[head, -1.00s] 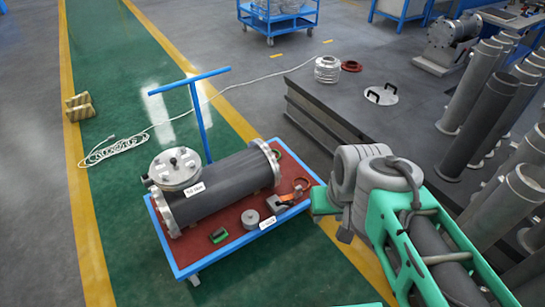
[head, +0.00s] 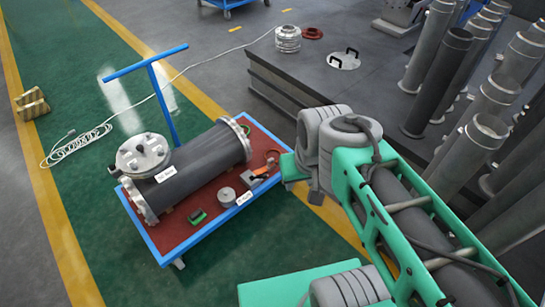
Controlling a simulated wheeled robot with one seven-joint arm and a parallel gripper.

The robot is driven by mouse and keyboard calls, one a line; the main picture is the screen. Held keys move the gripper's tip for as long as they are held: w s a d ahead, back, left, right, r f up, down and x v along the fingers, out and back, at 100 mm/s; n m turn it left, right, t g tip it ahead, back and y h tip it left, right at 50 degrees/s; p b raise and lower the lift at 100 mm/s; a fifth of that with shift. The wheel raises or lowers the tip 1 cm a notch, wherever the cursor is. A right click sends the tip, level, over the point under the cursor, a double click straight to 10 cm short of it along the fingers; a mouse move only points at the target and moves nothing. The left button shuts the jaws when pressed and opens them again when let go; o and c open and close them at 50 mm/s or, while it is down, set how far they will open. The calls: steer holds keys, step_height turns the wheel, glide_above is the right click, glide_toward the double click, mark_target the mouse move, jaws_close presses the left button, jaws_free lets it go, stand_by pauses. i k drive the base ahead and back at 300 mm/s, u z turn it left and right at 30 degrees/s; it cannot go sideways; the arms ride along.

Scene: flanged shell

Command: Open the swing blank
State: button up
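The flanged shell, a dark grey cylinder (head: 200,160) with metal flanges at both ends, lies on a blue-framed cart with a red top (head: 215,228). A round metal blank (head: 142,153) with small fittings on its face lies flat over the short nozzle on top of the shell's left end. It looks seated on the nozzle flange; any gap is too small to tell. A white label sits on the shell beside it. My arm's green and grey links fill the right side, apart from the blank. My gripper is not visible.
The cart carries a grey round part (head: 226,197), a green-and-black item (head: 197,217) and an orange-grey tool (head: 257,180). A blue upright handle (head: 160,95) rises behind the shell. A white cable (head: 85,145) lies coiled on the floor. Steel pipes (head: 430,45) stand at right.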

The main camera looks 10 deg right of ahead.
mark_target(141, 149)
steer(key=k, duration=0.65)
steer(key=u, duration=0.55)
steer(key=i, duration=1.05)
steer(key=u, duration=0.55)
steer(key=i, duration=1)
steer(key=z, duration=0.1)
